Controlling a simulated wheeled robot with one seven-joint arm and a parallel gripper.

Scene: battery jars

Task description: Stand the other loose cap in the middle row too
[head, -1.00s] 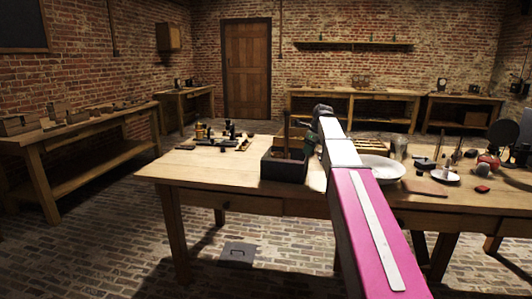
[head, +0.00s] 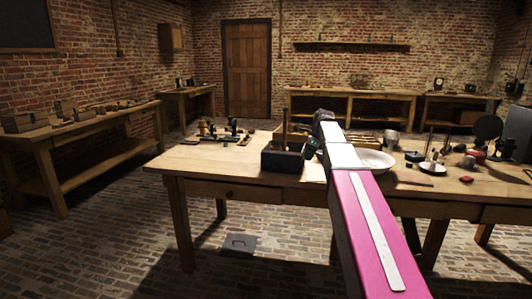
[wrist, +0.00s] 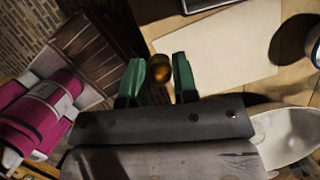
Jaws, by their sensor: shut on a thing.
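My gripper (wrist: 158,77) shows in the wrist view with a green fingertip on each side of a small round brass-coloured piece (wrist: 158,68), which looks like a cap. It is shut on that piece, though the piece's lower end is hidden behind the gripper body. In the head view my pink and white arm reaches over the table, and the piece cannot be made out there. I cannot make out the middle row or another cap in either view.
A dark box (head: 283,162) stands on the table (head: 215,168) left of my arm. A white dish (head: 378,160) is right of it. The wrist view shows a slatted wooden thing (wrist: 93,48) and a pale sheet (wrist: 225,48). Small items crowd the table's right side.

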